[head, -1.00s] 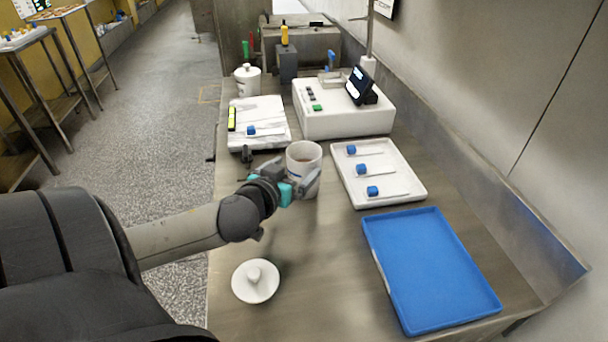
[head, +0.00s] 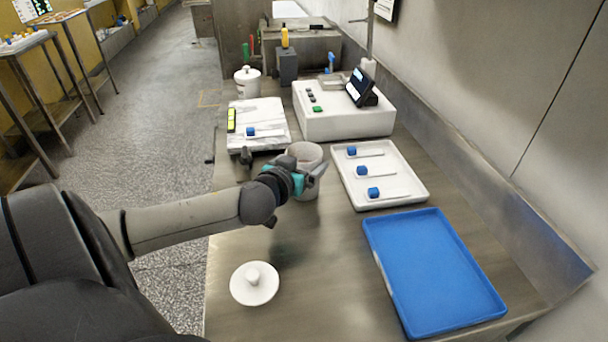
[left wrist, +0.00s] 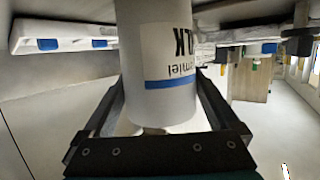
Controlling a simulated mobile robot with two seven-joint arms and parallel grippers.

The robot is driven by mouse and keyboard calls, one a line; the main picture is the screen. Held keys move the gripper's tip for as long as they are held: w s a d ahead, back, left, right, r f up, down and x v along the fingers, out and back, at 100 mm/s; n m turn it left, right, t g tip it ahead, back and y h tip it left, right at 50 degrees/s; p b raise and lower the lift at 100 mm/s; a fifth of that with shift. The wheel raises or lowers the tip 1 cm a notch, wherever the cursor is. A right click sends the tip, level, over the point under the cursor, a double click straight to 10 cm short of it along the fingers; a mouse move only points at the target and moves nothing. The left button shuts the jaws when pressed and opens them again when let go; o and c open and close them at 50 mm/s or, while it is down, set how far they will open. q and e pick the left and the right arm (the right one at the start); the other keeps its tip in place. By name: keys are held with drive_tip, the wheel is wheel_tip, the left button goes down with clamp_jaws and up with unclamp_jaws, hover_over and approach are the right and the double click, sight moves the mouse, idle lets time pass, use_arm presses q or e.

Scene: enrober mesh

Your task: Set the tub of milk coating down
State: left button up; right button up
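The tub of milk coating (head: 306,185) is a white, open-topped cylinder. It stands upright over the steel bench, between the marble slab and the white tray. My left gripper (head: 312,177) reaches it from the near left. In the left wrist view the fingers (left wrist: 160,105) lie along both sides of the tub (left wrist: 158,50), shut on it; its blue-banded label appears upside down. I cannot tell whether its base touches the bench. A white knobbed lid (head: 254,285) lies on the bench nearer me. My right gripper is not in view.
A white tray (head: 410,195) with several blue-ended tools is close right of the tub. A blue tray (head: 440,270) lies nearer. A white machine (head: 345,122), a marble slab (head: 265,118) and another lidded tub (head: 247,82) stand beyond. Bare bench surrounds the lid.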

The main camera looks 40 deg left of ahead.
use_arm(q)
drive_tip(key=c, duration=1.2)
drive_tip(key=shift+r, duration=0.15)
clamp_jaws()
